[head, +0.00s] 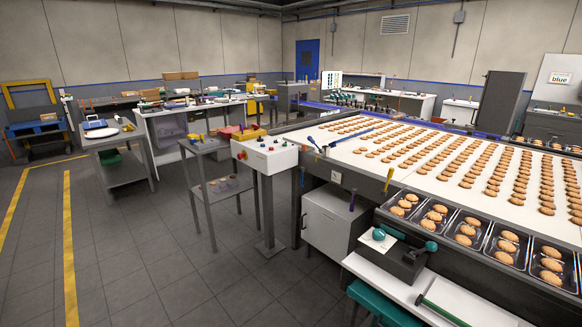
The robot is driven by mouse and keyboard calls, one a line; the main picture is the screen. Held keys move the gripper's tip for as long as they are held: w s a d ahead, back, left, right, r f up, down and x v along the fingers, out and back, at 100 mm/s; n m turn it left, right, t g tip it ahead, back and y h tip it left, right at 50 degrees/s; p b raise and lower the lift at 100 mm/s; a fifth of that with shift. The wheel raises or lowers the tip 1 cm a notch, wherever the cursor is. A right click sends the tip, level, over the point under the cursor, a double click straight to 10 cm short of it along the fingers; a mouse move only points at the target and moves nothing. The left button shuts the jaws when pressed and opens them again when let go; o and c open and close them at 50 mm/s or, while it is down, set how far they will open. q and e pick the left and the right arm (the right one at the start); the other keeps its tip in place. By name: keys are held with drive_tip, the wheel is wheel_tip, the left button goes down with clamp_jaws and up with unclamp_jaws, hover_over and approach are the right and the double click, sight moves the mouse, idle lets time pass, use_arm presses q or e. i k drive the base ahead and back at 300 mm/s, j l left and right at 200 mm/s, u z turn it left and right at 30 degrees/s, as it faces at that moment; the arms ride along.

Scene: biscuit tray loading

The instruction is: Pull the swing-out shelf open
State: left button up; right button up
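I cannot tell for sure which part is the swing-out shelf. A flat white board (395,285) juts out below the front of the biscuit line at the lower right, with a green bar (441,310) near its front edge. It runs out of the picture at the bottom right. A dark box with teal knobs (392,260) stands above its left end. Neither of my grippers shows in the head view.
The white conveyor (340,152) carries rows of biscuits, with black trays (484,255) of biscuits along its front. A white cabinet (325,222), a control box on a post (265,152) and a grey side table (205,148) stand left. The floor (130,250) further left is clear.

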sight(387, 310)
drive_tip(key=i+j, duration=0.85)
drive_tip(key=i+j+z, duration=0.1)
drive_tip(key=z, duration=0.3)
drive_tip(key=j+z, duration=0.2)
drive_tip(key=z, duration=0.2)
drive_tip(key=i+j+z, duration=0.15)
drive_tip(key=z, duration=0.25)
